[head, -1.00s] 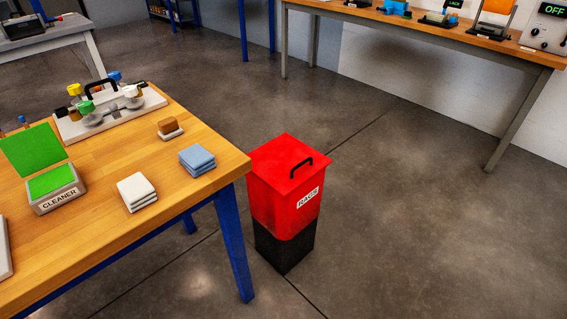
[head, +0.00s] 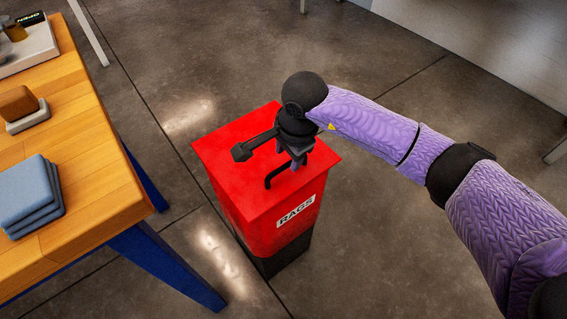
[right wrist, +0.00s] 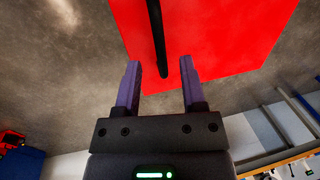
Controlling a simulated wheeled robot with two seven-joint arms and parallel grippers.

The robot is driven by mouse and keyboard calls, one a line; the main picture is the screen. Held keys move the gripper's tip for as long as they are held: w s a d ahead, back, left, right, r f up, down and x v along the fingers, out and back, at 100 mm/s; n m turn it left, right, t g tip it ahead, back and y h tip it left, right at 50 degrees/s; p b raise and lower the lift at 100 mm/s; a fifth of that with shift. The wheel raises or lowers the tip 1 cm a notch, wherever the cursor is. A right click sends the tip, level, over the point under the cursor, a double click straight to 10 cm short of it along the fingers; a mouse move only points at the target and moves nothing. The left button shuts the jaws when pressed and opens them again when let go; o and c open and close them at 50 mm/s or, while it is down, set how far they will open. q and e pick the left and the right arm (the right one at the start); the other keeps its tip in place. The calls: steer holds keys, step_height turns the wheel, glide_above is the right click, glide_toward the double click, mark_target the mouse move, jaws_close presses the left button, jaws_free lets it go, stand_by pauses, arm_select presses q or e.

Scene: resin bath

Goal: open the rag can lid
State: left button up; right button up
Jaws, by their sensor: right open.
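The rag can (head: 262,222) is a red box labelled RAGS on a black base, standing on the floor. Its red lid (head: 230,160) is shut, with a black bar handle (head: 275,178) on top. My right gripper (head: 296,165) is over the lid at the handle, pointing down, and partly hides the handle. In the right wrist view the open jaws (right wrist: 160,85) have the black handle (right wrist: 157,40) between and beyond the fingertips, with the red lid (right wrist: 215,35) behind. I cannot tell whether the fingers touch the handle. My left gripper is not in view.
A wooden table (head: 90,190) with blue legs stands close to the left of the can. It holds folded blue cloths (head: 28,195) and a brown block on a pale base (head: 20,105). The floor right of the can is clear.

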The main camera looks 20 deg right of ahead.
mark_target(285, 166)
steer(key=f, duration=0.1)
steer(key=f+b, duration=0.1)
steer(key=f, duration=0.1)
steer(key=shift+w+a, duration=0.2)
jaws_close()
stand_by(0.9)
stand_by(0.4)
